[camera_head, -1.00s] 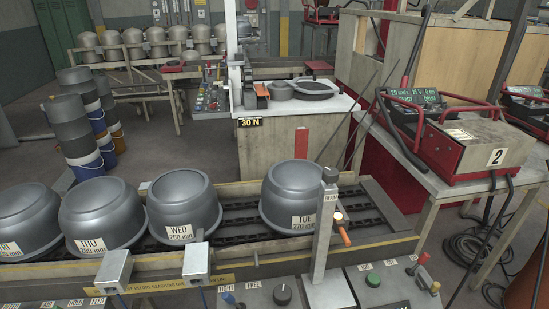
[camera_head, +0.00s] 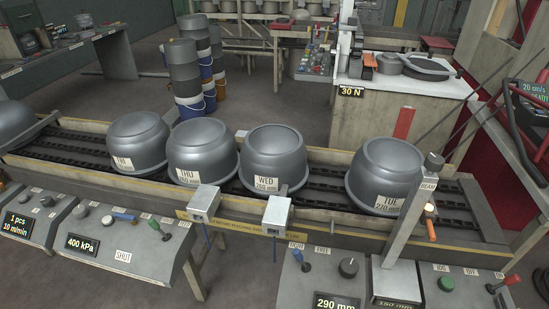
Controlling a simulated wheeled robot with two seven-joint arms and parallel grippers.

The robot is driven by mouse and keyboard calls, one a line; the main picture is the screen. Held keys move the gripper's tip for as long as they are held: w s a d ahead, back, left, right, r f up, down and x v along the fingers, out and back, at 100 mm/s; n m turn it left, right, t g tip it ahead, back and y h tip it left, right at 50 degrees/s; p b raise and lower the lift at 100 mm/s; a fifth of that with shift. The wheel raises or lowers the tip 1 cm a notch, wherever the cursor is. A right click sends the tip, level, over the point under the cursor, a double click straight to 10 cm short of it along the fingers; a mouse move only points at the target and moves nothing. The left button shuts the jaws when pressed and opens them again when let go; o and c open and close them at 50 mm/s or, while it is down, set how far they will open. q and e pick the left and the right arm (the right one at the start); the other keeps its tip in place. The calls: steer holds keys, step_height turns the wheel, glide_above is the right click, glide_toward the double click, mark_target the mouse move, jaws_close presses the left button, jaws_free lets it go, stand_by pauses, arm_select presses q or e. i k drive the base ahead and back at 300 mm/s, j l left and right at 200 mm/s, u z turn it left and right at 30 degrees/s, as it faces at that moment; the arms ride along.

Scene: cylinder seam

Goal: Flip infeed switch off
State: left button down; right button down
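No switch in view carries a label that I can read as infeed, so I cannot tell which one it is. The leftmost control panel (camera_head: 38,222) reads "1 pcs 10 m/min" and has small knobs and buttons. The panel (camera_head: 140,262) beside it reads "400 kPa" and "SHUT". Neither of my grippers is in view.
Grey pots labelled THU (camera_head: 203,150), WED (camera_head: 271,158) and TUE (camera_head: 388,175), among others, stand on the conveyor (camera_head: 325,190) behind the panels. A "290 mm" panel (camera_head: 322,288) and a panel with a green button (camera_head: 446,284) stand right. Stacked drums (camera_head: 185,75) stand behind.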

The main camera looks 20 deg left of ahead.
mark_target(514, 279)
steer(key=z, duration=1.35)
steer(key=i+l, duration=0.2)
steer(key=l, duration=0.2)
steer(key=i+l, duration=0.2)
steer(key=l, duration=0.25)
steer(key=i+l+z, duration=0.1)
steer(key=l, duration=0.3)
steer(key=i+l, duration=0.35)
